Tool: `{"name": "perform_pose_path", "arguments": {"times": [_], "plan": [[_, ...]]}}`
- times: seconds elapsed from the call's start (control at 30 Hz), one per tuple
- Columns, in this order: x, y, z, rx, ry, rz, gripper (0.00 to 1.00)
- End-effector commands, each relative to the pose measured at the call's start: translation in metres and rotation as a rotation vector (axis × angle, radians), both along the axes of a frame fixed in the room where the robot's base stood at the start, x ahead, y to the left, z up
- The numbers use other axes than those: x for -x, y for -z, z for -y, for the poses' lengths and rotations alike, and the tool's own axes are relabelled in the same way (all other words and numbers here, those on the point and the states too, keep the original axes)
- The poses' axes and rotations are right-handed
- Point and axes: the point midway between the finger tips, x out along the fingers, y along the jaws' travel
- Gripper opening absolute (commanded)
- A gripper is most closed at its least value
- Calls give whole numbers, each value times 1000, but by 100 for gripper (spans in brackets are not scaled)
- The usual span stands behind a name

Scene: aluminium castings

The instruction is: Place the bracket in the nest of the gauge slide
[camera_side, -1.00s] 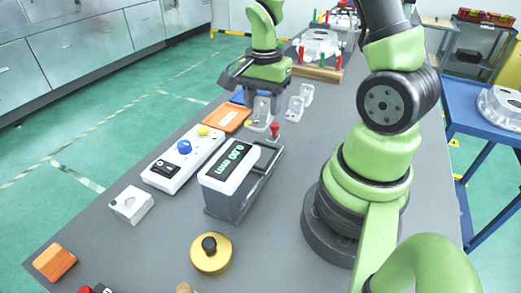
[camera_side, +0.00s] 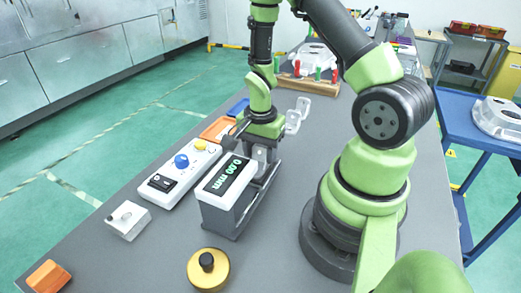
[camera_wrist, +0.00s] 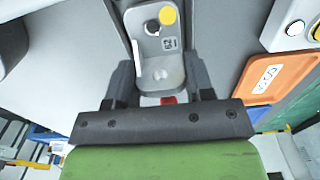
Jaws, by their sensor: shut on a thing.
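My gripper (camera_side: 262,148) is shut on a grey metal bracket (camera_side: 260,154) at the far end of the gauge. In the wrist view the bracket (camera_wrist: 161,72) sits between the two dark fingers. It shows a slot-like hole, a dark round hole, a yellow dot and a small printed mark. The gauge (camera_side: 222,184) is a grey-white box with a display that seems to read 0.00 mm. Its slide (camera_side: 262,188) runs along its right side. The nest is hidden by my gripper and the bracket, so I cannot tell whether the bracket touches it.
A second bracket (camera_side: 298,114) stands behind my gripper. An orange tray (camera_side: 214,130) and a white control box (camera_side: 180,170) with a blue knob lie left of the gauge. A yellow disc with a black knob (camera_side: 208,268) is in front.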

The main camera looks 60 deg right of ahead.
Motion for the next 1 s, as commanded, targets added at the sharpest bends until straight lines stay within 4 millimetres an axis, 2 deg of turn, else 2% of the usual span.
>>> {"name": "perform_pose_path", "arguments": {"times": [0.1, 0.13, 0.2, 0.23, 0.5, 0.63, 0.77, 1.0], "plan": [[0, 3, 0, -1, 0, -2, 20], [0, 3, 0, -1, 0, -1, 55], [0, 3, 0, -1, 0, -1, 71], [0, 3, 0, -1, 0, -1, 74], [0, 2, 0, 0, 0, 0, 74], [0, -6, 0, 1, 0, 2, 74], [-1, -26, 0, 2, 0, 5, 74], [-1, -73, 1, 4, 0, 7, 74]]}}
